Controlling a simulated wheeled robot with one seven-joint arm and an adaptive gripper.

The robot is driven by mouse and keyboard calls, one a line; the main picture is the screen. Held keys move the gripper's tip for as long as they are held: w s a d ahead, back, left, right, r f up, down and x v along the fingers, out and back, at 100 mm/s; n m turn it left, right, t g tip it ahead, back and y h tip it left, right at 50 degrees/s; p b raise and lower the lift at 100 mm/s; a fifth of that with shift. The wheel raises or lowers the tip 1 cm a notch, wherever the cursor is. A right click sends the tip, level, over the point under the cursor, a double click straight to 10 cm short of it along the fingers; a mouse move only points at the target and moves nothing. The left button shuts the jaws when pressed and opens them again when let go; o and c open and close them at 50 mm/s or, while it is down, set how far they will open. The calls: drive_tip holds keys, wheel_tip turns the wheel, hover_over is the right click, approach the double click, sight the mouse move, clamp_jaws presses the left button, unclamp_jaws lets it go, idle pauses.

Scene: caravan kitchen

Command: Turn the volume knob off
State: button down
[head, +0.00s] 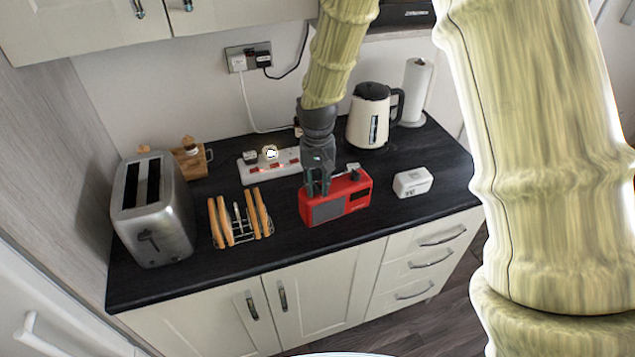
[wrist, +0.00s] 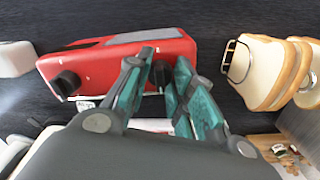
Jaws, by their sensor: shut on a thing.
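The red radio (head: 335,198) stands on the dark worktop. It also shows in the wrist view (wrist: 120,55), with two dark knobs on its top. My gripper (head: 318,186) reaches down from above to the left end of the radio's top. In the wrist view, the green fingers of my gripper (wrist: 161,62) straddle one dark knob (wrist: 161,77) and are shut on it. The other knob (wrist: 67,83) is free, at the radio's other end. I cannot read which knob is the volume, nor how far the held knob is turned.
A toast rack (head: 240,220) and a steel toaster (head: 152,205) stand left of the radio. A small white box (head: 412,182) is to its right. A power strip (head: 262,170) and a cream kettle (head: 369,120) stand behind.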

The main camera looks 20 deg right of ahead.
sight(318, 184)
idle(0.4)
drive_tip(key=c, duration=1.2)
unclamp_jaws()
drive_tip(key=shift+r, duration=0.1)
wheel_tip(318, 184, up, 12)
drive_tip(key=shift+f, duration=0.1)
drive_tip(key=shift+s, duration=0.1)
